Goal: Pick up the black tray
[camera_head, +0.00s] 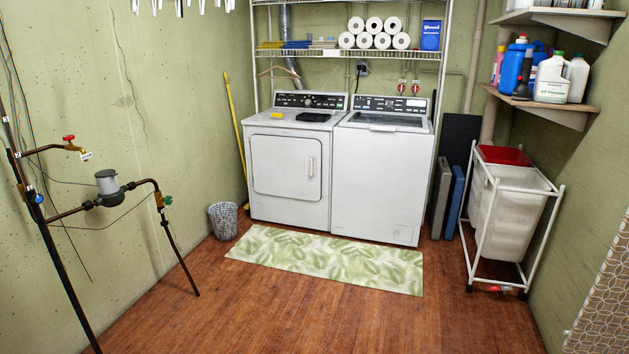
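A small, flat black item (313,117), which looks like the black tray, lies on top of the left white machine (268,127), toward its right side. It is small in the picture, so its rim and depth are hard to make out. A yellow item (277,116) lies to its left on the same top. Neither of my grippers is in view, and nothing is seen touching the black item.
A green leaf-patterned rug (325,260) lies before both machines. A second white machine (381,180) stands to the right. A wire basket (223,220), pipes with valves (108,187) and a white hamper frame (478,225) stand at the sides. The wooden floor in front is clear.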

